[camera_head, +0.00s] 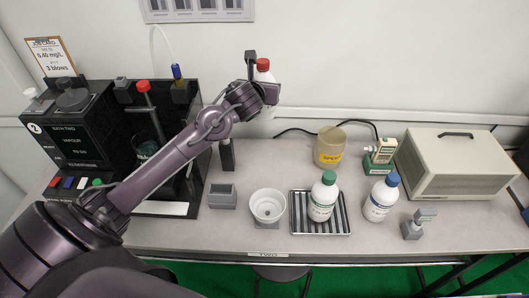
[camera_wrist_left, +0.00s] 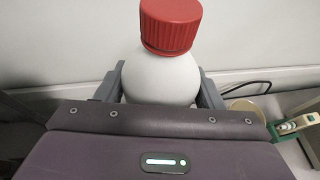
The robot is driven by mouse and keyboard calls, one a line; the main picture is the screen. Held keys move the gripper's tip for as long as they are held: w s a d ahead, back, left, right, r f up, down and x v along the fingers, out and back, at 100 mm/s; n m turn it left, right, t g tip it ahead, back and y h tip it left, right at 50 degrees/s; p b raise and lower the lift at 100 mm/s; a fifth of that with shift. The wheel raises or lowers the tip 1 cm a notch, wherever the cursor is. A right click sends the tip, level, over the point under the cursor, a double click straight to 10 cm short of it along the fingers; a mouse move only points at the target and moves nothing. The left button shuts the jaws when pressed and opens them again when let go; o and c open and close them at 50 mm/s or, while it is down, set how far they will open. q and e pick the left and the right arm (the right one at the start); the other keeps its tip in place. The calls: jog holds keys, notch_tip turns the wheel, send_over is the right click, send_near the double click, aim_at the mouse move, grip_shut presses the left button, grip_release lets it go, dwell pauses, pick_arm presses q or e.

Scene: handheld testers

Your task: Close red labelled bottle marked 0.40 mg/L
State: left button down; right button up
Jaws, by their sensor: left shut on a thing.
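A white bottle with a red cap (camera_head: 263,65) is held up by my left gripper (camera_head: 264,92), well above the bench. In the left wrist view the bottle's white shoulder (camera_wrist_left: 162,78) sits between the grey fingers (camera_wrist_left: 162,92), and the ribbed red cap (camera_wrist_left: 171,26) is on its neck. Whether the cap is fully tight cannot be told. The bottle's label and its marking are hidden by the gripper. A job card (camera_head: 52,57) at the far left reads 0.40 mg/L and 3 blows. My right gripper is not in view.
A green-capped bottle (camera_head: 322,197) stands on a ribbed tray (camera_head: 343,227), with a blue-capped bottle (camera_head: 380,198) to its right. A white bowl (camera_head: 268,206), grey block (camera_head: 222,195), yellow-labelled jar (camera_head: 330,147) and beige case (camera_head: 460,165) share the bench. A black bath unit (camera_head: 68,140) stands left.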

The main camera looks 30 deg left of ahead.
pick_arm(q)
notch_tip(320, 180, down, 19)
jog(key=shift+p, duration=0.3)
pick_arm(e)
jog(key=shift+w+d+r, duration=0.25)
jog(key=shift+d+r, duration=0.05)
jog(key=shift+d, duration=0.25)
pick_arm(q)
jog(key=shift+f, duration=0.1)
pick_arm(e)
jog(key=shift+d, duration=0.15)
pick_arm(q)
jog(key=shift+f, duration=0.15)
jog(key=shift+c, duration=2)
grip_release()
jog(key=shift+d, duration=0.1)
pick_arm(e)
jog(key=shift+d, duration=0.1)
